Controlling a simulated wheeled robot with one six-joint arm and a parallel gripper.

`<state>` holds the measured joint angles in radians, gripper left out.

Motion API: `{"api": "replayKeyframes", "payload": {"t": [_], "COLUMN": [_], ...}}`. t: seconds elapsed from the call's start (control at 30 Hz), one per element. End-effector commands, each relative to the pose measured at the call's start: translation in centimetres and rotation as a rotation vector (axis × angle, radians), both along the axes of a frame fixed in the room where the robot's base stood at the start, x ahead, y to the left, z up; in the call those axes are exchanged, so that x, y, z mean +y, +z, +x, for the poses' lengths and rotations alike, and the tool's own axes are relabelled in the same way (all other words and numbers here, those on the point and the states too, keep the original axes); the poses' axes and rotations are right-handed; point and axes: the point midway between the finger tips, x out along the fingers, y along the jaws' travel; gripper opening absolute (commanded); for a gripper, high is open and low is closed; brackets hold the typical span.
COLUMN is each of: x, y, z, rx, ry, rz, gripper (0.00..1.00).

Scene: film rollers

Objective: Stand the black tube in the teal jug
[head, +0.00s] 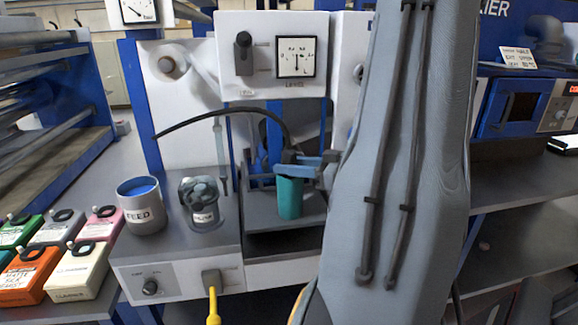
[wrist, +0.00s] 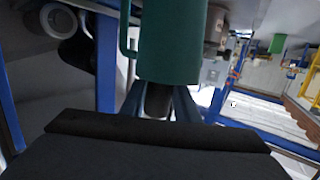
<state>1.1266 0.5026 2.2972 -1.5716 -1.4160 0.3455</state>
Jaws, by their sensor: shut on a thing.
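The teal jug (head: 290,199) stands upright on the machine's grey lower shelf in the head view. In the wrist view its body and handle (wrist: 165,42) fill the top middle. My gripper (head: 300,167) is just above the jug's mouth, shut on the black tube (head: 222,115). The tube arches from the left down to my gripper. In the wrist view a short dark length of tube (wrist: 158,100) shows between my fingers, against the jug's rim. The tube's lower end is hidden, so I cannot tell whether it is inside the jug.
A level gauge panel (head: 265,60) overhangs behind. Several coloured boxes (head: 80,268) lie at the lower left. My arm hides the area right of the jug.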

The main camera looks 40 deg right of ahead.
Motion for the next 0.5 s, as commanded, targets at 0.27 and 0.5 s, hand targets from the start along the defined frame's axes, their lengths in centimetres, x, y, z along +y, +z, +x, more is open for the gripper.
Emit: {"api": "replayKeyframes", "payload": {"t": [0.27, 0.5], "x": [-0.01, 0.0], "y": [0.04, 0.02], "z": [0.01, 0.0], "rx": [-0.001, 0.0], "ry": [0.0, 0.0], "rz": [-0.001, 0.0], "gripper": [0.45, 0.5]}}
